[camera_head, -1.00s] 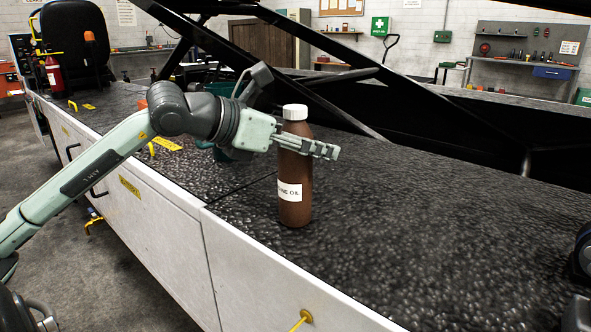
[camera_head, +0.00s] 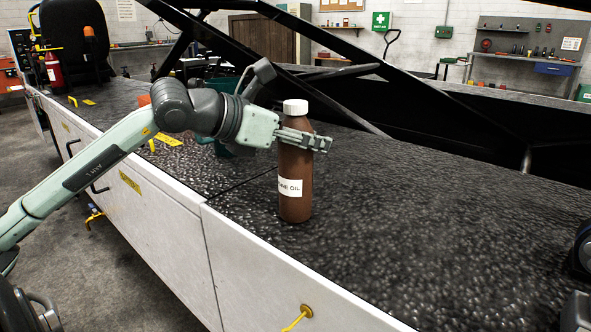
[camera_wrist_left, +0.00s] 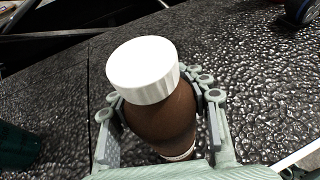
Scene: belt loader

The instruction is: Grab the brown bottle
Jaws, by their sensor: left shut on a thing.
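The brown bottle (camera_head: 296,175) has a white cap and a white label reading "OIL". It stands upright on the dark textured deck (camera_head: 390,230) of the loader. My left gripper (camera_head: 303,141) is shut on the bottle's upper body, just below the shoulder. In the left wrist view the bottle (camera_wrist_left: 160,122) sits between the two fingers of the gripper (camera_wrist_left: 160,110), with its white cap towards the camera. The bottle's base looks to be at the deck surface; I cannot tell whether it is lifted slightly. My right gripper is not in view.
A teal container (camera_head: 222,140) stands behind my left wrist. Black diagonal beams (camera_head: 350,108) run behind the bottle. A dark object (camera_head: 583,250) is at the right edge. The deck right of the bottle is clear. A yellow handle (camera_head: 304,312) is on the front side.

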